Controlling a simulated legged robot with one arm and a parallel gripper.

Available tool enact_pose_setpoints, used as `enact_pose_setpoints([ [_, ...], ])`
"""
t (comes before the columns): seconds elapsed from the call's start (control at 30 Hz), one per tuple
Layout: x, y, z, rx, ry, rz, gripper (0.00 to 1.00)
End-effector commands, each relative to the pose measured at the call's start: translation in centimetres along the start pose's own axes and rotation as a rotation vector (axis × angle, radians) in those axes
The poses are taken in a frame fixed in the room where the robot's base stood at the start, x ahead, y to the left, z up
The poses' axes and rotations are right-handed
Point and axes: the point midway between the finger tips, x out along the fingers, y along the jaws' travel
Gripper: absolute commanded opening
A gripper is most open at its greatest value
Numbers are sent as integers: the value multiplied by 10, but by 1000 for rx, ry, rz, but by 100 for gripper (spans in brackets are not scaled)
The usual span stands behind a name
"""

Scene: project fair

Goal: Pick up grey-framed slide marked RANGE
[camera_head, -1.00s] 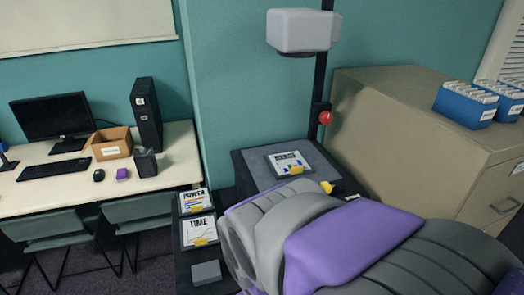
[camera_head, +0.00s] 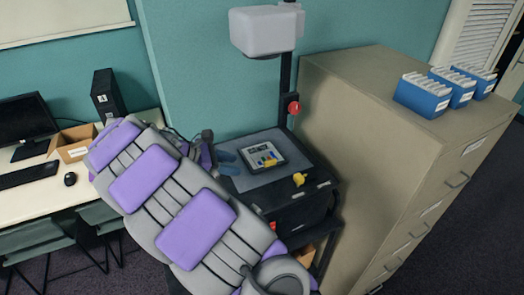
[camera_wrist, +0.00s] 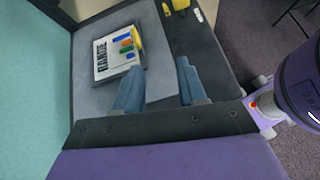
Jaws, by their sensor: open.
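The grey-framed slide marked RANGE (camera_wrist: 117,50) lies flat on the projector's grey top plate (camera_wrist: 100,98), with coloured bars and a yellow tab on one edge. In the head view the slide (camera_head: 256,151) is in full sight, its lettering too small to read. My gripper (camera_wrist: 160,68) is open and empty, its two blue-grey fingers apart. In the wrist view the left fingertip is close to the slide's lower edge, and the right one is over the plate. In the head view my gripper (camera_head: 228,162) is just left of the slide. I cannot tell its height above the plate.
The projector head (camera_head: 264,32) on its post, with a red knob (camera_head: 294,107), rises behind the plate. A yellow knob (camera_head: 299,179) is at the plate's front right. A beige cabinet (camera_head: 350,125) stands close on the right, a desk (camera_head: 85,195) on the left.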

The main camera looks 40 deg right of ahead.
Motion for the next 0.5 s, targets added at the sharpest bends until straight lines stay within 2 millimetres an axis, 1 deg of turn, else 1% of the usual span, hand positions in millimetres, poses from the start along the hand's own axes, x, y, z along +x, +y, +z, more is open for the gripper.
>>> enact_pose_setpoints([
  [0.03,-4,11,-4,-41,-19,16,41],
  [0.1,-7,22,-9,-89,-43,36,41],
  [0.27,-10,35,-18,-152,-75,60,41],
  [0.37,-2,38,-18,-162,-80,62,41],
  [0.5,23,40,-17,-161,-79,63,41],
])
